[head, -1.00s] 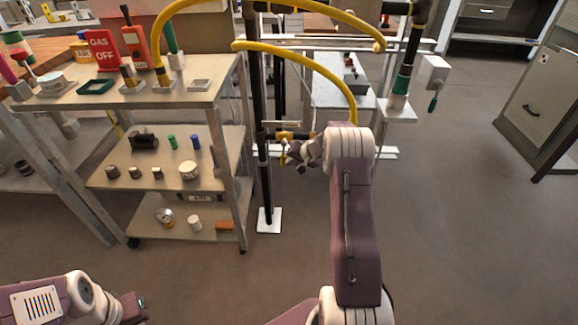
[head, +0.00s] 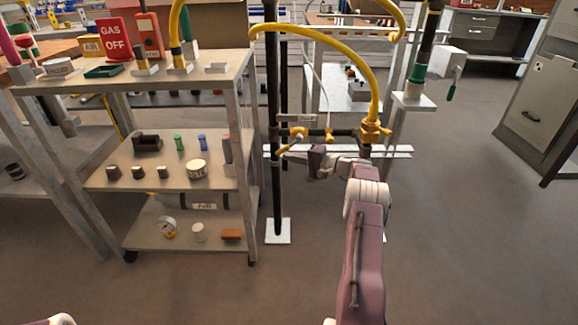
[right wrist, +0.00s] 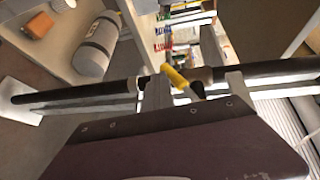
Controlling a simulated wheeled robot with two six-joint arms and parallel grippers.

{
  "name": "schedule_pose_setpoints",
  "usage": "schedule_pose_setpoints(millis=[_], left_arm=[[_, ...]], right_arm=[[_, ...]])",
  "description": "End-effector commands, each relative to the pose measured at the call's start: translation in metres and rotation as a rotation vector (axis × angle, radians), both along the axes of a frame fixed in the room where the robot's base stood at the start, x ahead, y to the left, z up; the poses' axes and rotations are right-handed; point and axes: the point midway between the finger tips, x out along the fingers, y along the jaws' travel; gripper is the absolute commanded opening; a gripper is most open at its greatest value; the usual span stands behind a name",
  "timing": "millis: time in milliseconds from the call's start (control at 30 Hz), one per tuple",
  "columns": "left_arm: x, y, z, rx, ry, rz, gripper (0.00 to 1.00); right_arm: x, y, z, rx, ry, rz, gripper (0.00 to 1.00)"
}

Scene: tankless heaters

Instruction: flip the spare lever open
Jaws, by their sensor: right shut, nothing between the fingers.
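A horizontal dark pipe with yellow valve fittings (head: 329,134) runs right from the black upright post. A yellow lever (head: 291,146) hangs at its left end close to the post. A small plate (head: 296,118) above it is too small to read, so I cannot tell for sure which lever is the spare one. My right gripper (head: 306,154) is shut and empty, just right of this lever. In the right wrist view a yellow lever end (right wrist: 175,76) shows just beyond the gripper (right wrist: 195,88), in front of the post. Contact cannot be told. My left gripper is out of view.
A metal shelf cart (head: 190,240) with small parts stands to the left. The black post (head: 278,200) rises from a white foot. A yellow hose (head: 372,85) arches down to the pipe's right-hand valve. The floor at the right is clear.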

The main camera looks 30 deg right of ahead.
Motion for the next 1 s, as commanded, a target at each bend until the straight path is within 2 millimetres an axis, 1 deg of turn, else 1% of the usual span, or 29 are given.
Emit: schedule_pose_setpoints(millis=[33,100,600,1000], left_arm=[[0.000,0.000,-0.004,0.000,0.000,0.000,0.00],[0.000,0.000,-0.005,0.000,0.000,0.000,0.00],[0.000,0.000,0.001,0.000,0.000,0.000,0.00],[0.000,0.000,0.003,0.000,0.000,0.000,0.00]], right_arm=[[0.001,0.000,-0.002,0.036,-0.022,0.000,0.00],[0.003,0.002,0.002,0.079,-0.048,0.001,0.00],[0.012,0.016,0.022,0.070,-0.043,0.000,0.00],[0.014,0.020,0.027,0.071,-0.042,0.001,0.00]])
